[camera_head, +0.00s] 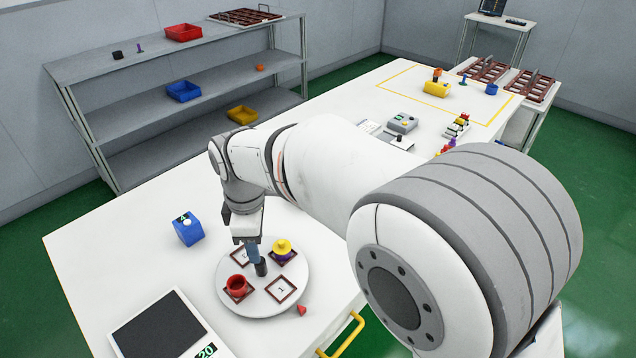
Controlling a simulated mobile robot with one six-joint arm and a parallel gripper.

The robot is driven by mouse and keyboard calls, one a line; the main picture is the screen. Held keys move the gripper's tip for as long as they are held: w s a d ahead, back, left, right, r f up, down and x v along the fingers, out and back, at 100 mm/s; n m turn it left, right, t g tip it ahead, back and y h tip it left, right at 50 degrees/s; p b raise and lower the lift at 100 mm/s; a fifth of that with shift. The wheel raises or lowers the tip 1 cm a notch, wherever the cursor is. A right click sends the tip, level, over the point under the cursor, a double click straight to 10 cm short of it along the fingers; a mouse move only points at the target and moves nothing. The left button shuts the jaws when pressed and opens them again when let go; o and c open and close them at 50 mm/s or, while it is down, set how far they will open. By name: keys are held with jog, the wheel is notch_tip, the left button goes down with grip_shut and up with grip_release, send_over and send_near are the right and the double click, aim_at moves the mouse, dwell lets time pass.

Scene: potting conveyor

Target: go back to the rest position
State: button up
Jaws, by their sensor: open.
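My gripper (257,262) hangs from the arm and points down over the middle of a round white plate (252,309) on the white table. A blue-grey part and a dark cylindrical end show at its lower end. I cannot tell whether these are fingers or a separate thing, or whether they touch the plate. My arm reaches out to the left from the right foreground. On the plate are brown square frames. The near frame (281,290) is empty and marked 1.
A small red piece (302,310) lies at the plate's edge. Shelves (180,95) stand behind. The table between box and shelves is clear. My arm hides part of the table.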

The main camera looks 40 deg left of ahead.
jog(key=w+d+r+m, duration=0.35)
jog(key=w+d, duration=0.25)
jog(key=d, duration=0.4)
jog(key=w+d+r+m+t, duration=0.1)
jog(key=w+d+r+m, duration=0.1)
jog(key=w+d+m, duration=0.45)
jog(key=w+d+r+m, duration=0.25)
jog(key=w+d, duration=0.35)
jog(key=d, duration=0.6)
jog(key=s+d+f+m, duration=0.1)
jog(key=s+d+m, duration=0.3)
jog(key=d, duration=0.9)
jog(key=s+d+f+m+t, duration=0.1)
jog(key=s+d+m, duration=0.2)
jog(key=d+m, duration=0.7)
jog(key=d, duration=0.3)
jog(key=shift+s+d+f+t, duration=0.15)
jog(key=shift+s+d+t, duration=0.15)
jog(key=shift+s+d, duration=0.1)
jog(key=shift+m, duration=0.25)
jog(key=shift+c, duration=0.7)
jog(key=shift+a, duration=0.1)
jog(key=shift+c, duration=0.3)
